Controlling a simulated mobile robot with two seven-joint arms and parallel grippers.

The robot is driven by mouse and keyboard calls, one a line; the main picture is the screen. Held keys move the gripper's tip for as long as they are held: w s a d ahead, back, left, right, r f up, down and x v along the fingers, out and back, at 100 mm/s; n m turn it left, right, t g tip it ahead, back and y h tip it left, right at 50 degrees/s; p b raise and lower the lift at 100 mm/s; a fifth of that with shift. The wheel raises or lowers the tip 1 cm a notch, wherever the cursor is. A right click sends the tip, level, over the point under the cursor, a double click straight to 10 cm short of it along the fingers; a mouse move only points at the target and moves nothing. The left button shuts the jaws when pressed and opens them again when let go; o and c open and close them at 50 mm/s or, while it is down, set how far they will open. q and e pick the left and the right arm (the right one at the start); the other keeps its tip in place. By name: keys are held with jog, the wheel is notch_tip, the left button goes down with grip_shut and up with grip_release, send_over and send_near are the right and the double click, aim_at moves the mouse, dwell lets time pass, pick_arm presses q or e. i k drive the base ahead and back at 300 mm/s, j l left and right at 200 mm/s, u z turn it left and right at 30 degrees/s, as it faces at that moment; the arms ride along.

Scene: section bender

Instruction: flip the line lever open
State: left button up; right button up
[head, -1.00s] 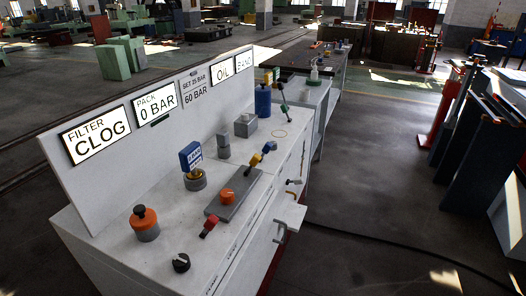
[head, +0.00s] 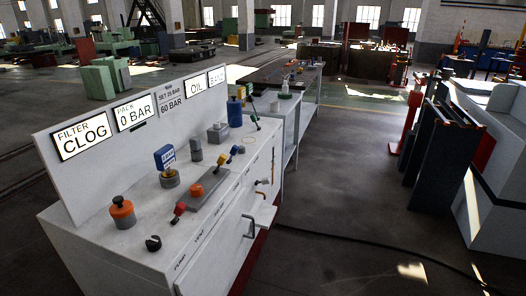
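Neither of my grippers is in view. A white control bench (head: 110,250) stands at the left with several levers on its top. A red-handled lever (head: 179,209) leans at the front of a grey plate (head: 205,200). Levers with a yellow handle (head: 220,159) and a blue handle (head: 235,150) lean beyond it. A green-handled lever (head: 254,117) stands at the far end. The front-edge labels are small; "PUMP" and "VENT" seem readable, but I cannot tell which lever is the line lever.
A sign panel (head: 50,178) backs the bench, reading FILTER CLOG and PACK 0 BAR. Orange knobs (head: 122,212) and a black knob (head: 153,243) sit on top. A small shelf (head: 262,214) juts from the front. A cable (head: 340,240) crosses otherwise clear floor; dark panels (head: 440,160) stand right.

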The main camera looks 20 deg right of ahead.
aim_at(235, 149)
jog(key=i+j+z, duration=0.1)
jog(key=z, duration=1.05)
jog(key=j, duration=1.3)
jog(key=i+j, duration=0.1)
jog(key=j, duration=1.15)
jog(key=i+l+u, duration=0.2)
jog(key=l+u, duration=0.25)
jog(key=l, duration=0.35)
jog(key=i+l+u, duration=0.1)
jog(key=l+u, duration=0.4)
jog(key=l, duration=0.3)
jog(key=k+l+u, duration=0.1)
jog(key=l+u, duration=0.35)
jog(key=l, duration=0.4)
